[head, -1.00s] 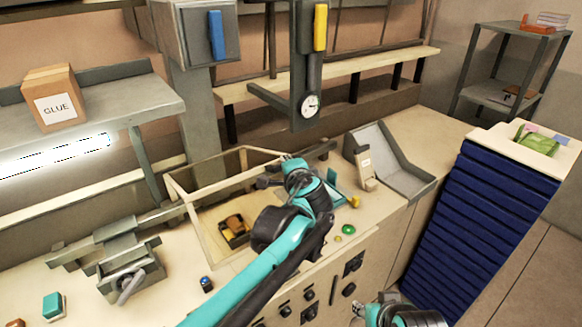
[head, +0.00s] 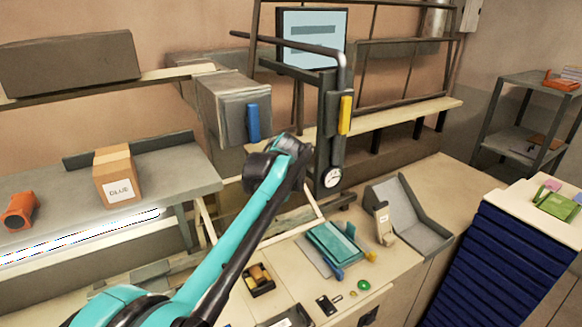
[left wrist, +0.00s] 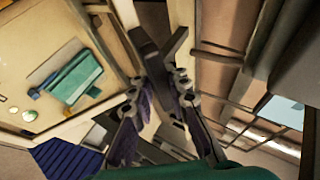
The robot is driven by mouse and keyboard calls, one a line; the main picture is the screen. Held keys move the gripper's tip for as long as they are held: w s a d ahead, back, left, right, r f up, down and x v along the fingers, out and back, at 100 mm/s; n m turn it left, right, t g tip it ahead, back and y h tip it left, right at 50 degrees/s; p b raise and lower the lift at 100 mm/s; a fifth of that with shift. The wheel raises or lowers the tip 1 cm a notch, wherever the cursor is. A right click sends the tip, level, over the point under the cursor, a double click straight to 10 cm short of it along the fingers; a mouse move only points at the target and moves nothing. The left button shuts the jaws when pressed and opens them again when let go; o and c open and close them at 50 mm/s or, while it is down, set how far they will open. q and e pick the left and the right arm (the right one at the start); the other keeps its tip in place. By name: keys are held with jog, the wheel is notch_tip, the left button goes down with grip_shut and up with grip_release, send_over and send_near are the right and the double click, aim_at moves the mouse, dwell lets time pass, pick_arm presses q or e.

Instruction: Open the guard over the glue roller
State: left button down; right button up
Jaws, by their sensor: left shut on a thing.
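The guard (head: 298,228) is a clear box with a pale frame. It is tilted up towards the back of the bench, and my left arm hides much of it. A small tan roller in a dark tray (head: 260,279), which looks like the glue roller, sits on the bench in front of the raised frame. In the left wrist view my left gripper (left wrist: 158,78) is shut on a dark grey bar (left wrist: 152,48) at the guard's pale frame (left wrist: 128,25). In the head view the fingertips are hidden behind my wrist. My right gripper is not in view.
A dark post with a yellow handle (head: 345,115) and a dial (head: 332,178) stands close right of my left wrist. A teal pad (head: 333,246) lies on the bench. A grey tray (head: 428,226) stands to its right. A glue box (head: 117,176) sits on the left shelf.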

pick_arm(q)
jog(key=shift+w+a+r, duration=0.25)
jog(key=shift+w, duration=0.05)
jog(key=c, duration=1.5)
grip_release()
jog(key=shift+c, duration=0.2)
jog(key=shift+s, duration=0.1)
jog(key=v, duration=1.2)
